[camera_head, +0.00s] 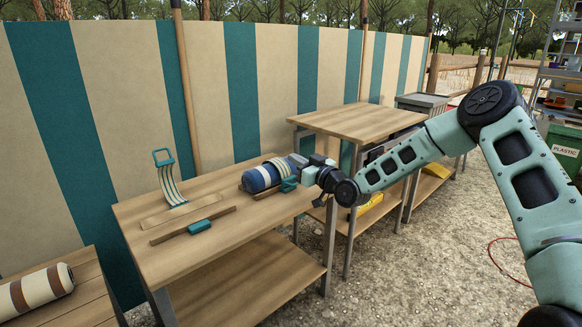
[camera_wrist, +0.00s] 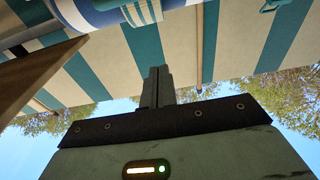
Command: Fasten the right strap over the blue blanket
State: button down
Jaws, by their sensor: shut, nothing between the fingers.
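The blue blanket (camera_head: 258,180) is a roll lying at the right end of the wooden table. A pale striped strap (camera_head: 276,167) runs over it, and a teal catch (camera_head: 289,184) sits at its front side. I cannot tell whether strap and catch are joined. My gripper (camera_head: 299,161) is at the right of the roll, close to the strap; contact is unclear. In the wrist view its fingers (camera_wrist: 157,84) are shut and empty, with the blanket (camera_wrist: 97,14) and strap (camera_wrist: 142,11) at the top edge.
Another striped strap (camera_head: 171,187) with a teal loop (camera_head: 163,157) stands up at the table's left, behind a teal catch (camera_head: 199,227). A brown-and-cream roll (camera_head: 35,291) lies on a bench at lower left. A second table (camera_head: 357,122) stands behind right. A striped wall (camera_head: 112,100) backs the tables.

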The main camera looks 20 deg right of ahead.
jog(key=f+t+b, duration=0.1)
jog(key=f+b, duration=0.1)
jog(key=s+f+t+b, duration=0.1)
jog(key=f+b, duration=0.1)
jog(key=s+d+f+t+y+b, duration=0.1)
jog(key=f, duration=0.1)
jog(key=shift+s+b, duration=0.1)
jog(key=shift+b, duration=0.3)
jog(key=shift+s+f+b, duration=0.2)
jog(key=shift+f+b, duration=0.55)
jog(key=shift+f, duration=0.15)
jog(key=shift+f, duration=0.1)
